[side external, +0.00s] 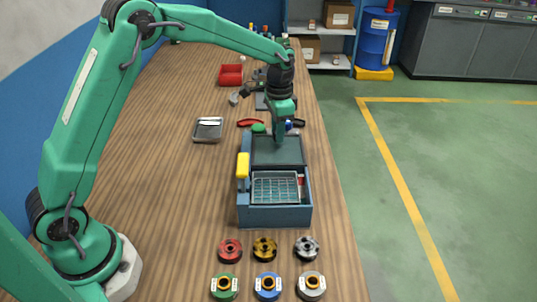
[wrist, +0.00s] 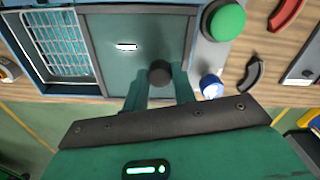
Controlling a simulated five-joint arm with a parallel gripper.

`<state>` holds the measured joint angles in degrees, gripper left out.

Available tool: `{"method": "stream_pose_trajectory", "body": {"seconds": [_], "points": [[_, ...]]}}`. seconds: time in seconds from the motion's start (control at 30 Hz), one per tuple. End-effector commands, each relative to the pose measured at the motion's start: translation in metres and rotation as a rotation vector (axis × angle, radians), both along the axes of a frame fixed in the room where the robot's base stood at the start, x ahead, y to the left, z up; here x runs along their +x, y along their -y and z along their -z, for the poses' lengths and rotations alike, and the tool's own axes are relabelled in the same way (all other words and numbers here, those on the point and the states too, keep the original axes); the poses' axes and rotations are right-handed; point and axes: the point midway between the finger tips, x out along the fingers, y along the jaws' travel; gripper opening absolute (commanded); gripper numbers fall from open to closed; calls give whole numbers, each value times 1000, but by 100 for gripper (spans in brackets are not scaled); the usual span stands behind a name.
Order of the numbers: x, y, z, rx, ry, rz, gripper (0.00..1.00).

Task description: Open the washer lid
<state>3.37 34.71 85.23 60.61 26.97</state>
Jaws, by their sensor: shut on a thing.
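The washer (side external: 262,217) is a blue box on the wooden table, with a wire basket (side external: 275,188) showing in its open near half. Its flat grey-green lid (side external: 268,152) lies over the far half. In the wrist view the lid (wrist: 118,68) carries a round black knob (wrist: 160,72) and a small white label. My gripper (side external: 280,141) points down at the lid's far right part. In the wrist view my gripper's fingers (wrist: 160,84) stand on both sides of the knob and are shut on it. The fingertips are partly hidden in the side view.
A yellow part (side external: 243,166) stands up at the washer's left side. A green button (wrist: 225,20) and a blue knob (wrist: 211,86) are close to the lid. Several round parts (side external: 265,249) lie in front. A small tray (side external: 208,130) is at left; the table's left side is mostly clear.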

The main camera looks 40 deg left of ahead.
Motion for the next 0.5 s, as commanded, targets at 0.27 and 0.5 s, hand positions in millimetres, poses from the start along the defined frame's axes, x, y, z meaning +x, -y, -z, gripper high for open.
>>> {"method": "stream_pose_trajectory", "body": {"seconds": [0.27, 0.5], "points": [[4, -4, -2, -1, 16, -9, 48], [3, -3, -3, -1, 13, -7, 48]]}}
